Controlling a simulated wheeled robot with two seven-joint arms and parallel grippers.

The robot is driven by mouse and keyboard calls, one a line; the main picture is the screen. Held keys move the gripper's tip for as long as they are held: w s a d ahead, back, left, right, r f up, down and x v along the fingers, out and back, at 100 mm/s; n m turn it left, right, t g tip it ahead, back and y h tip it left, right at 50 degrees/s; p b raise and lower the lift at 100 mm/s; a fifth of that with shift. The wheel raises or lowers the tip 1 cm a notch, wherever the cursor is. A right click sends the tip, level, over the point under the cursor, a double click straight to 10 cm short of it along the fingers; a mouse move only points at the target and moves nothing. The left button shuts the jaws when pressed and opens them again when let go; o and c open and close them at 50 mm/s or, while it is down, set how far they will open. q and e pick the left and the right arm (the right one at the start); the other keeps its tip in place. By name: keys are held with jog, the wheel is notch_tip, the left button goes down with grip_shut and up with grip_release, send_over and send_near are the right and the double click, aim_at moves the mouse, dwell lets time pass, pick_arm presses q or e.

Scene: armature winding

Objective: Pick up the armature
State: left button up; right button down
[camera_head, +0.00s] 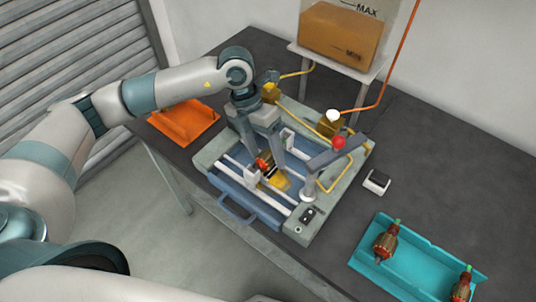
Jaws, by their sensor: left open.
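My left gripper (263,161) points down over the winding machine (238,170), its two fingers spread. Between and just below the fingertips is a small red and dark part (264,163) that looks like an armature in the machine, partly hidden by the fingers. I cannot tell whether the fingers touch it. Two more armatures, copper-brown with green tips, lie in the teal tray (415,262) at the lower right: one at its left end (386,243), one at its right end (463,284). My right gripper is out of view.
An orange tray (183,122) lies on the dark table (453,168) left of the machine. A red-topped post (339,142) and a raised grey arm stand at the machine's right. A small black-and-white box (376,182) sits nearby.

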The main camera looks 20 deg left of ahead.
aim_at(266, 151)
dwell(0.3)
pick_arm(q)
jog(key=c, duration=1.4)
jog(key=shift+r, duration=0.15)
jog(key=shift+c, duration=0.2)
jog(key=shift+w+r+b, duration=0.1)
jog(key=shift+r+b, duration=0.3)
jog(key=shift+r, duration=0.2)
notch_tip(266, 151, up, 7)
jog(key=b, duration=0.2)
jog(key=shift+r+b, duration=0.2)
jog(key=shift+b, duration=0.1)
jog(key=shift+r, duration=0.6)
